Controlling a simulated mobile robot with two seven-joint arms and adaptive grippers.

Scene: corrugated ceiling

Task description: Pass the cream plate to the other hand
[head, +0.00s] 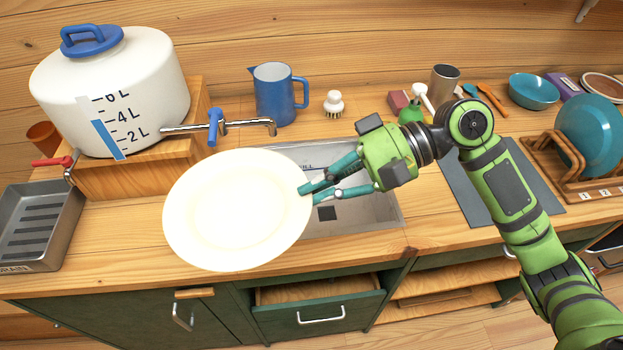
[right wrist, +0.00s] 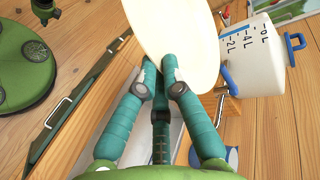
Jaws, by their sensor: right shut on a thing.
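The cream plate (head: 236,208) is held in the air in front of the sink, its face toward the head camera. My right gripper (head: 308,191) is shut on the plate's right rim. In the right wrist view, the fingers (right wrist: 162,82) close on the edge of the plate (right wrist: 182,36). My left gripper does not show in the head view. The plate hides the left part of the sink and some of the counter edge.
The steel sink (head: 385,215) lies behind the plate, with a tap (head: 262,127) above it. A white water tank (head: 110,95) stands on a wooden stand at left. A blue jug (head: 274,96) stands behind. A dish rack (head: 556,182) is at right. The space in front of the counter is free.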

